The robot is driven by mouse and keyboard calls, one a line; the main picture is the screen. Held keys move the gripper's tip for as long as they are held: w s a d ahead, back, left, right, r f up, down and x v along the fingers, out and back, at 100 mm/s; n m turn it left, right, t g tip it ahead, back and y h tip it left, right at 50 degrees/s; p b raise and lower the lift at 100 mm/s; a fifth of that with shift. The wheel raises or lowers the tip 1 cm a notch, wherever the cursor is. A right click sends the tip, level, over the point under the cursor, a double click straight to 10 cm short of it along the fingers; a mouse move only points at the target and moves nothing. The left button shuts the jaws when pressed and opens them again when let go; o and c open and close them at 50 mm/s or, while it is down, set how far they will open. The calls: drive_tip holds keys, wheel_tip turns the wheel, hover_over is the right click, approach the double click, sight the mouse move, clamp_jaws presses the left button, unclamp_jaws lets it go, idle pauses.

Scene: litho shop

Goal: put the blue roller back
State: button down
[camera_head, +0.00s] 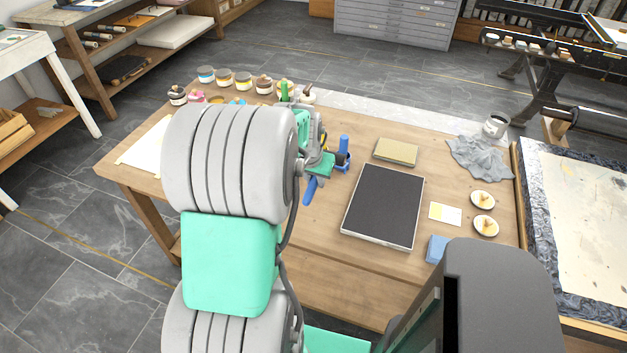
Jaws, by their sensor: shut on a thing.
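The blue roller (310,189) has a blue handle that slants down from my gripper, over the wooden table. A dark cylinder and more blue parts show just right of the gripper, partly covered by it. My gripper (322,164) is small in view at the end of my arm and is shut on the blue roller. My arm hides much of the table's left part, and I cannot tell whether the roller touches the tabletop.
Several ink jars (243,80) line the back left edge. A black slab (384,206) lies mid-table, with a tan block (396,152) behind it. A grey cloth (478,158), a can (495,125), two small dishes (485,226) and a blue sponge (437,248) are at right.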

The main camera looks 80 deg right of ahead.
sight(316, 203)
drive_tip(key=shift+f+b, duration=2.75)
drive_tip(key=shift+f, duration=1.25)
drive_tip(key=shift+f, duration=0.2)
drive_tip(key=c, duration=1.2)
unclamp_jaws()
drive_tip(key=shift+a, duration=0.1)
drive_tip(key=shift+r, duration=0.1)
